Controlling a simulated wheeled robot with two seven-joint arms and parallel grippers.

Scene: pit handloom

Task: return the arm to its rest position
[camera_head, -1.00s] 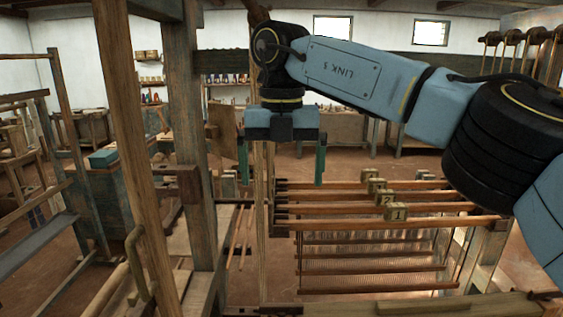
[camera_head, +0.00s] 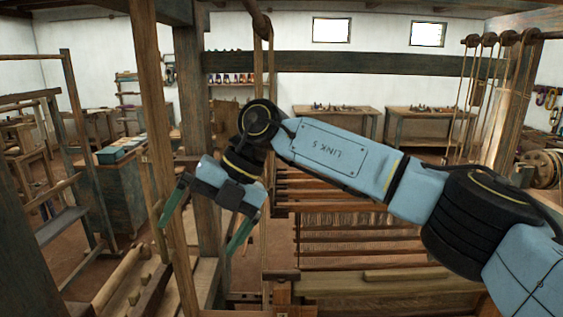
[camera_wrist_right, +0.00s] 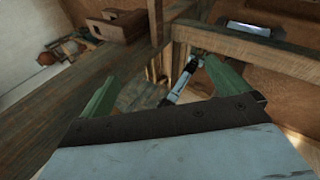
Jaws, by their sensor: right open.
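My right arm reaches in from the right in the head view. Its gripper (camera_head: 198,236) hangs tilted at the left of the loom, with its two green fingers wide apart and nothing between them. The gripper overlaps the loom's upright wooden posts (camera_head: 185,110) in the picture; I cannot tell whether it touches them. In the right wrist view the green fingers (camera_wrist_right: 157,75) are also spread, with wooden beams beyond them. My left gripper is not in view.
The loom's heddle bars (camera_head: 340,225) lie below my right arm and are partly hidden by it. A dark crossbeam (camera_head: 350,64) spans behind. A slanted wooden post (camera_head: 150,120) stands close by. Worktables (camera_head: 335,112) stand at the back wall. A chest (camera_head: 125,185) stands left.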

